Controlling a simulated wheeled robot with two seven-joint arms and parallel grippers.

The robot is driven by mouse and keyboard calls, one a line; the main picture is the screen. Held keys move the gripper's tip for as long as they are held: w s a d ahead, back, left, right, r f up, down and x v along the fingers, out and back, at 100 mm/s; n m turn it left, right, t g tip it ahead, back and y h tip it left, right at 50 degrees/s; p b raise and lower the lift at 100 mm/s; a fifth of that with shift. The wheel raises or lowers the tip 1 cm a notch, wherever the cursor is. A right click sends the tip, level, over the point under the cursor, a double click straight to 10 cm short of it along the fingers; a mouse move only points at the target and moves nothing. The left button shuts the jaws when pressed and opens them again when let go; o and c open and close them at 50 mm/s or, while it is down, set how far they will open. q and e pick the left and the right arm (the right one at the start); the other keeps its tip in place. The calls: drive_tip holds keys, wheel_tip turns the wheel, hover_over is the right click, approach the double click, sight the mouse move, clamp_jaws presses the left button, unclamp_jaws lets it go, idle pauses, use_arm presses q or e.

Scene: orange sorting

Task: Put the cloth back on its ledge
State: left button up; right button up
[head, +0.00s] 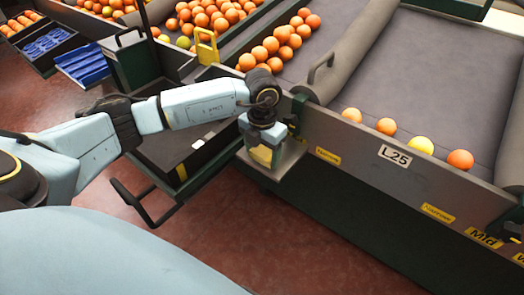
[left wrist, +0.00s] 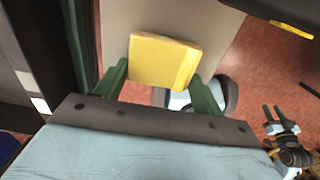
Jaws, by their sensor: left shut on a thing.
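The yellow cloth (head: 261,155) is a small folded square. In the left wrist view the cloth (left wrist: 163,62) lies between the two green fingers of my left gripper (left wrist: 160,82). In the head view my left gripper (head: 262,136) points down and is shut on it. The grey metal ledge (head: 287,163) juts from the side of the sorting table, right below and behind the cloth. In the left wrist view the ledge (left wrist: 185,18) fills the area behind the cloth. I cannot tell whether the cloth touches it. My right gripper (left wrist: 274,113) shows small at lower right, fingers apart.
The sorting table (head: 400,75) holds a row of oranges and one yellow fruit near its front wall (head: 350,148). A dark cart (head: 165,155) with a handle stands left of the ledge. Blue trays (head: 82,64) stand at upper left. Red floor is clear in front.

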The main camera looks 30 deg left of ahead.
sight(262, 154)
use_arm(q)
drive_tip(key=shift+f, duration=0.1)
drive_tip(key=o, duration=0.9)
use_arm(e)
drive_tip(key=shift+w+a+r, duration=0.1)
drive_tip(key=shift+r, duration=0.1)
use_arm(q)
drive_tip(key=shift+o, duration=0.2)
wheel_tip(262, 154, up, 12)
drive_tip(key=p, duration=0.3)
drive_tip(key=shift+r, duration=0.2)
use_arm(e)
drive_tip(key=s+d+f, duration=0.3)
drive_tip(key=s+f, duration=0.1)
drive_tip(key=f, duration=0.3)
drive_tip(key=shift+d+f+g, duration=0.2)
drive_tip(key=shift+g, duration=0.1)
